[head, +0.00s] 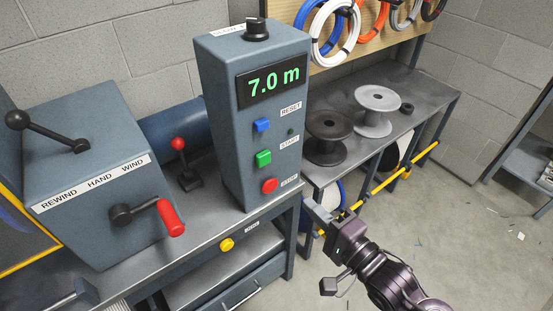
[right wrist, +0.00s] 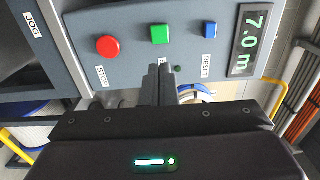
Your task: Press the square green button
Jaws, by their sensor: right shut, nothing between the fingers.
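The square green button (head: 263,158) is on the front of a grey control box (head: 225,130), between a square blue button (head: 262,125) above and a round red button (head: 269,186) below. In the right wrist view the green button (right wrist: 160,34) lies just beyond the fingertips, between red and blue. My right gripper (head: 314,208) is shut and empty, to the lower right of the buttons in the head view. It also shows in the right wrist view (right wrist: 159,70), its fingers covering part of the START label. I see no contact with the button. My left gripper is not in view.
The box display (head: 272,82) reads 7.0 m. A yellow button (head: 226,244) is on the bench edge below. A rewind unit (head: 95,180) with a red-handled crank stands left. Spools (head: 328,137) sit on a bench behind my right gripper. Open floor lies to the right.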

